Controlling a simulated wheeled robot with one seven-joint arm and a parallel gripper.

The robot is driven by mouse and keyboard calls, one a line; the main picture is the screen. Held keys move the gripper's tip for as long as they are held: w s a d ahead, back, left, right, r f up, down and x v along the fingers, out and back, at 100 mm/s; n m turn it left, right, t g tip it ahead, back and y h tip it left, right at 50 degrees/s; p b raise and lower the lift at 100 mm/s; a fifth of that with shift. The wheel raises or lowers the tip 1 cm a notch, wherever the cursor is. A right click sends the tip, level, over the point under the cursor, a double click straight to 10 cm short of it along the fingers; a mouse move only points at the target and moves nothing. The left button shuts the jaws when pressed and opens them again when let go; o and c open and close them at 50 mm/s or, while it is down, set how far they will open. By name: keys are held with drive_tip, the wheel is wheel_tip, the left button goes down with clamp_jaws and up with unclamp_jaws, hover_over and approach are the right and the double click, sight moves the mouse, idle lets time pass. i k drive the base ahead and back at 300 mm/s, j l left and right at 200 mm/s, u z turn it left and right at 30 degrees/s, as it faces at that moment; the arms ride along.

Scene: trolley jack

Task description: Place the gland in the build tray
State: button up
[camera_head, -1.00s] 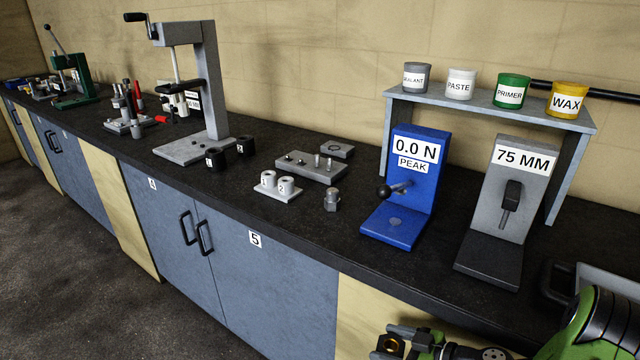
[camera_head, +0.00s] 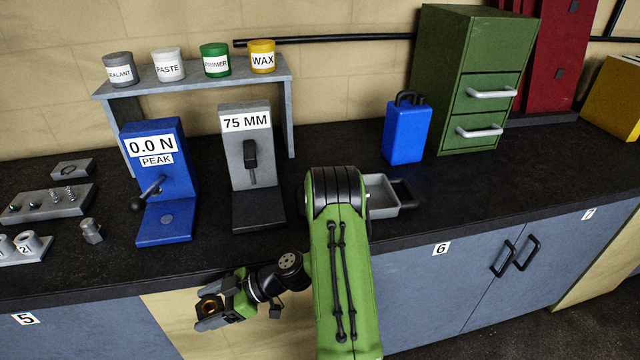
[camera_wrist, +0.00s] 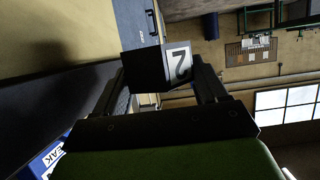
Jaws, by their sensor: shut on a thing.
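My gripper (camera_head: 214,308) is shut on a dark, blocky piece, which I take to be the gland (camera_wrist: 146,70). In the wrist view it sits between both fingers and carries a white label that reads like a 2, turned sideways. A shallow grey tray (camera_head: 381,182) with a black handle, likely the build tray, is on the bench to the right. My arm hides its left part.
A blue force stand (camera_head: 165,222) and a grey 75 MM stand (camera_head: 257,212) stand left of the tray. A blue case (camera_head: 405,133) and green drawer cabinet (camera_head: 484,75) are behind it. A grey hex fitting (camera_head: 91,231) is far left. The bench right of the tray is clear.

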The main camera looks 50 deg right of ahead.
sight(380, 205)
drive_tip(key=k+l+u, duration=0.25)
drive_tip(key=k+l, duration=0.15)
drive_tip(key=l, duration=0.2)
drive_tip(key=k+l+u, duration=0.25)
drive_tip(key=k+l, duration=0.2)
drive_tip(key=i+l+u, duration=0.1)
drive_tip(key=i+l, duration=0.2)
drive_tip(key=l, duration=0.1)
